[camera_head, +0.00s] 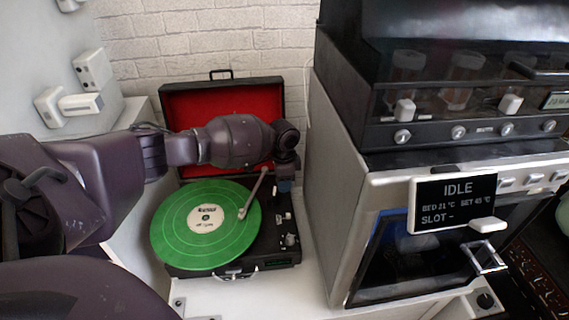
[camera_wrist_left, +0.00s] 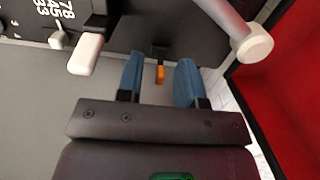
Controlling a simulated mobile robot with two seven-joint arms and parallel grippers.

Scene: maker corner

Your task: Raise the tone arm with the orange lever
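The record player (camera_head: 283,258) stands open, with a green record (camera_head: 180,235) on its platter. Its silver tone arm (camera_head: 254,190) reaches over the record; I cannot tell whether the tip touches. My left gripper (camera_head: 285,187) points down at the player's back right, beside the tone arm. In the left wrist view, my left gripper (camera_wrist_left: 159,82) is open, with two blue fingers apart. The small orange lever (camera_wrist_left: 160,74) shows between the fingers, with gaps on both sides. The tone arm (camera_wrist_left: 225,18) passes close by at the upper right. My right gripper is in neither view.
A white speed switch (camera_wrist_left: 87,54) sits beside printed numbers. The red-lined lid (camera_head: 200,105) stands up behind the player. A grey machine with an IDLE display (camera_head: 455,203) stands close on the right. White counter (camera_head: 235,298) shows in front.

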